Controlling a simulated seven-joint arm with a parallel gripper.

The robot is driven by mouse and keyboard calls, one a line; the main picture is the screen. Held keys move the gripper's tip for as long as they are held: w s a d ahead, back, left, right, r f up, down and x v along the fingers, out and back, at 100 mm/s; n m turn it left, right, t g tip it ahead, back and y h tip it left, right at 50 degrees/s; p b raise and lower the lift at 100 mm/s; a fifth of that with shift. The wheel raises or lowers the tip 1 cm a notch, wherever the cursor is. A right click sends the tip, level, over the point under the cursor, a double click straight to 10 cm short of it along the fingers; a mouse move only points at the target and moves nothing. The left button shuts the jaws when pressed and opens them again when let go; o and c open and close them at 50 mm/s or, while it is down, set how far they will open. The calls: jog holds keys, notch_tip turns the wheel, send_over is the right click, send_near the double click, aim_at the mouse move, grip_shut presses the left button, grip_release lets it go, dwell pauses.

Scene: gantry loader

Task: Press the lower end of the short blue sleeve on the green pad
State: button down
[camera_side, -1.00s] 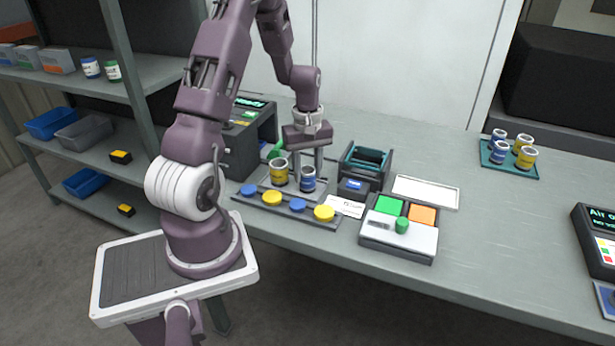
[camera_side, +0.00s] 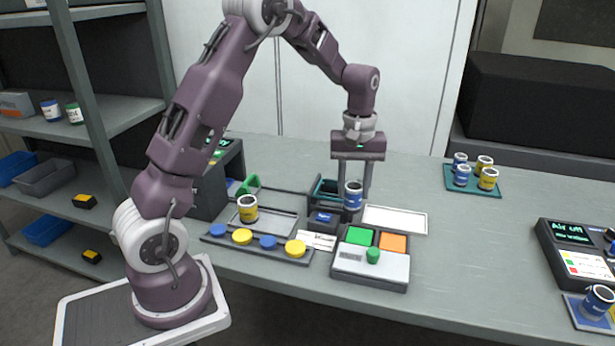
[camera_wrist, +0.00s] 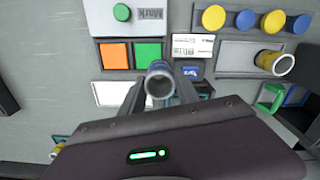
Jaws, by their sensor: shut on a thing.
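My gripper (camera_side: 354,190) points down and is shut on the short blue sleeve (camera_side: 353,197), a blue tube with a pale rim. It holds the sleeve upright above the bench, behind the pad box. In the wrist view the sleeve (camera_wrist: 160,84) sits between the fingertips, with its open end facing the camera. The green pad (camera_side: 359,236) is on top of the pad box, left of the orange pad (camera_side: 393,243). The green pad also shows in the wrist view (camera_wrist: 147,54), just beyond the sleeve. The sleeve is apart from the pad; its lower end is hidden in the wrist view.
A green knob (camera_side: 373,256) stands on the pad box front. A yellow sleeve (camera_side: 248,209) stands on a tray to the left, behind a strip of blue and yellow caps (camera_side: 268,242). An empty white tray (camera_side: 395,219) lies right of the gripper. More sleeves stand on a teal mat (camera_side: 453,184).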

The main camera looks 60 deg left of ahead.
jog(key=shift+m, duration=0.3)
jog(key=shift+w+d+f, duration=0.2)
jog(key=shift+d+f, duration=0.2)
jog(key=shift+f, duration=0.8)
jog(key=shift+w+d+f, duration=0.25)
jog(key=shift+d+f, duration=0.1)
jog(key=shift+f, duration=0.9)
jog(key=shift+w+d+f, duration=0.2)
jog(key=shift+d+f, duration=0.2)
jog(key=shift+f, duration=0.9)
notch_tip(320, 180, up, 6)
